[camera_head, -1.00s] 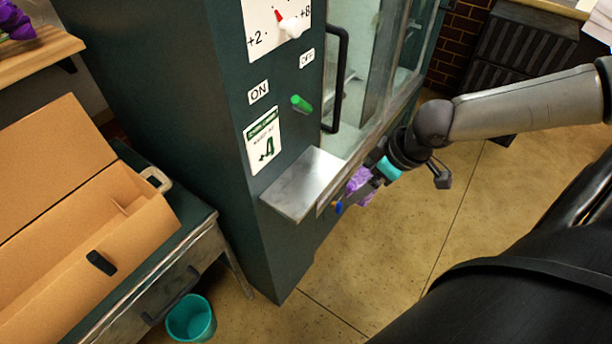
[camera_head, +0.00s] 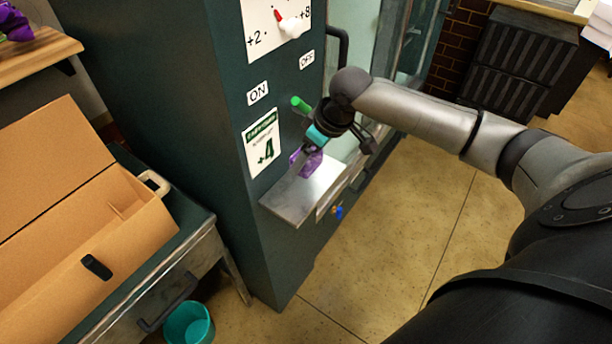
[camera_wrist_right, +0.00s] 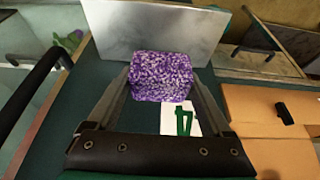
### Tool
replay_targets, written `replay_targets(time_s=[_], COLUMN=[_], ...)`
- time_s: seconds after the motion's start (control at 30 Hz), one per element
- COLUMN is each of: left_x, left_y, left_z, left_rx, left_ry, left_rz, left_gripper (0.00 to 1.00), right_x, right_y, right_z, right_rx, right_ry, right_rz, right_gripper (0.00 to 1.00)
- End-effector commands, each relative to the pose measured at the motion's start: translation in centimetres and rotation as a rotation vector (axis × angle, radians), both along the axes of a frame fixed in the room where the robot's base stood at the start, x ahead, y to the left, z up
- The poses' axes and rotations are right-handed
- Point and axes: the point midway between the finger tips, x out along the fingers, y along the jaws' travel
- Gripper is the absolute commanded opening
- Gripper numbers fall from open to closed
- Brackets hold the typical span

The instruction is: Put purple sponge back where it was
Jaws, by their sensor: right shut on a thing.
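The purple sponge (camera_head: 307,162) is a speckled block held between the fingers of my right gripper (camera_head: 309,158). It hangs at the small metal shelf (camera_head: 290,206) on the front of the dark green cabinet. In the right wrist view the sponge (camera_wrist_right: 162,76) sits between both fingertips (camera_wrist_right: 163,82), with the metal shelf (camera_wrist_right: 155,25) beyond it. I cannot tell whether the sponge touches the shelf. My left gripper is not in view.
The cabinet carries a green knob (camera_head: 301,105), a black handle (camera_head: 345,50) and a +4 card (camera_head: 263,143) close to the arm. A blue knob (camera_head: 338,212) is below the shelf. An open cardboard box (camera_head: 120,235) and teal bin (camera_head: 189,323) are at left.

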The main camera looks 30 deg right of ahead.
Motion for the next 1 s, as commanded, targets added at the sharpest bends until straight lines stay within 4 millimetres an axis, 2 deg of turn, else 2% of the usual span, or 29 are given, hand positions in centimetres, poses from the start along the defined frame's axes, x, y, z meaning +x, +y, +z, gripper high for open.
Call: replay_targets(time_s=[0.1,0.27,0.5,0.97,1.0], left_x=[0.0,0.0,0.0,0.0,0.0], left_y=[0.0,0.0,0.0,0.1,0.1], left_z=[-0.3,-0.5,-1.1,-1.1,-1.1], left_rx=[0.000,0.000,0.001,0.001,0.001], left_ry=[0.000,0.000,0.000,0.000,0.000], left_rz=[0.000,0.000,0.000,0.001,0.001], left_gripper=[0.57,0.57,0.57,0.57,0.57], right_x=[0.1,0.1,0.1,0.4,0.5], right_y=[0.1,0.1,0.1,0.2,0.2], right_z=[-1.6,-2.8,-6.6,-7.3,-7.3], right_rx=[-0.001,0.000,0.000,-0.001,-0.001], right_ry=[0.003,0.002,0.001,-0.001,-0.001], right_rz=[0.000,0.000,0.000,0.001,0.001], right_gripper=[0.32,0.32,0.32,0.32,0.89])
